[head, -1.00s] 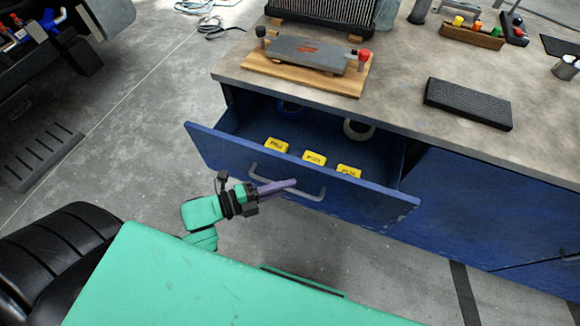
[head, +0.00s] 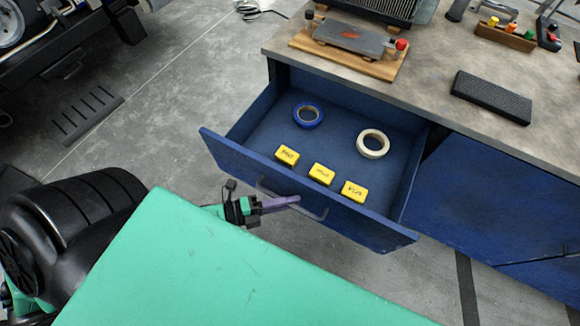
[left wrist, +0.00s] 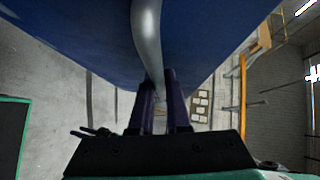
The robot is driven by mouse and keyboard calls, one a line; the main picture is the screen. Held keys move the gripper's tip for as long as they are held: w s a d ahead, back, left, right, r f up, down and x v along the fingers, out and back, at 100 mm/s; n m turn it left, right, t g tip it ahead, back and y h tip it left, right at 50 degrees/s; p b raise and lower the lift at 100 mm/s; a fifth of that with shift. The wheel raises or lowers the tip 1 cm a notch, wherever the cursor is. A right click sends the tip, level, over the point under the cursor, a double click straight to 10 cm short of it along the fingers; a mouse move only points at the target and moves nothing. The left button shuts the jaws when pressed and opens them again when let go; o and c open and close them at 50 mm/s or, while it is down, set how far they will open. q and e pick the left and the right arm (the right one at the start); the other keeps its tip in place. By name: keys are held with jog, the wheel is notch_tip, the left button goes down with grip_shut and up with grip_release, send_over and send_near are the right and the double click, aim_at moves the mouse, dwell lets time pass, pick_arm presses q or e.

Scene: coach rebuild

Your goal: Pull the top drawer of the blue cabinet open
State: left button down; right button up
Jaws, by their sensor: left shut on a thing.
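The top drawer (head: 230,158) of the blue cabinet (head: 480,200) stands well open, its inside showing in the head view. Its grey bar handle (head: 312,212) runs across the drawer front. My left gripper (head: 292,201) is at the handle, its purple fingers shut on the bar. In the left wrist view the handle (left wrist: 147,40) passes down between the two fingers of the left gripper (left wrist: 160,85), below the blue drawer front (left wrist: 70,30). My right gripper is not in view.
In the drawer lie a blue tape roll (head: 308,115), a cream tape roll (head: 373,143) and three yellow boxes (head: 321,174). The worktop (head: 420,75) holds a black block (head: 491,97) and a wooden board (head: 382,69). Bare floor lies left of the drawer.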

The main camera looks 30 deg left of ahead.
pick_arm(q)
jog(key=c, duration=0.9)
grip_release()
jog(key=shift+a, duration=0.1)
jog(key=v, duration=1.4)
jog(key=shift+a+p, duration=0.15)
jog(key=shift+p, duration=0.3)
jog(key=shift+s, duration=0.1)
